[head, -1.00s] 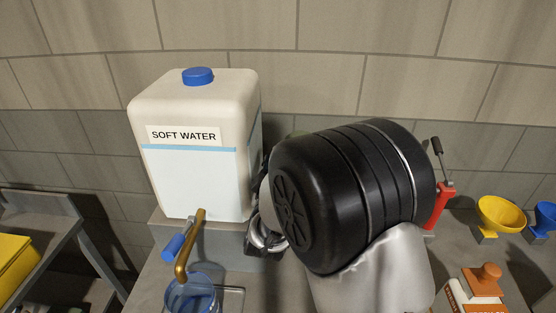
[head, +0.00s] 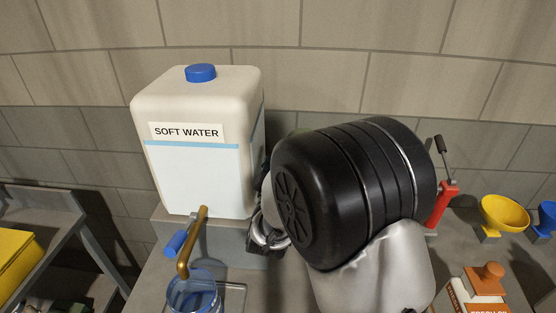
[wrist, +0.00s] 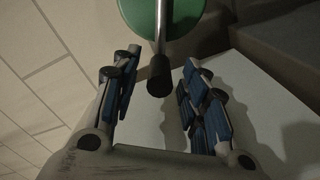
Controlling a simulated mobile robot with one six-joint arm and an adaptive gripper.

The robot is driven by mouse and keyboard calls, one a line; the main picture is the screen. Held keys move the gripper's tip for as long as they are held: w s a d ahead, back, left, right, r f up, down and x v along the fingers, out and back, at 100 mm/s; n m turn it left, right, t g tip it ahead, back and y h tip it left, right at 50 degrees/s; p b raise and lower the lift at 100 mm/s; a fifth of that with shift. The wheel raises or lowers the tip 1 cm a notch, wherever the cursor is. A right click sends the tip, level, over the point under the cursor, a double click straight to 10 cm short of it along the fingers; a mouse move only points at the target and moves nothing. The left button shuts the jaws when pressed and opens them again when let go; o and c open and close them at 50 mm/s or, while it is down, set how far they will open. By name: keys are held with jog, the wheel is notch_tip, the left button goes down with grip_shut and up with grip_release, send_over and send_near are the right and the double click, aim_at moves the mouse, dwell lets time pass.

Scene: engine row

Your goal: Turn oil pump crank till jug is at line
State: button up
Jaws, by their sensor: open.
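In the wrist view, a metal crank rod ending in a black grip (wrist: 160,76) extends from a round green body (wrist: 160,15). My gripper (wrist: 158,68) is open, with one blue-padded finger on each side of the grip and a gap on both sides. In the head view, my black and silver arm hides most of this area; only a sliver of green shows behind it. A clear blue-tinted jug (head: 192,301) stands under a brass spout (head: 187,255), cut off by the bottom edge. I cannot make out a line on it. No other jug is visible.
A white "SOFT WATER" container (head: 196,175) with a blue cap stands on a grey block behind the spout.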

jog(key=shift+s, duration=0.1)
jog(key=s, duration=1.2)
jog(key=shift+w, duration=0.1)
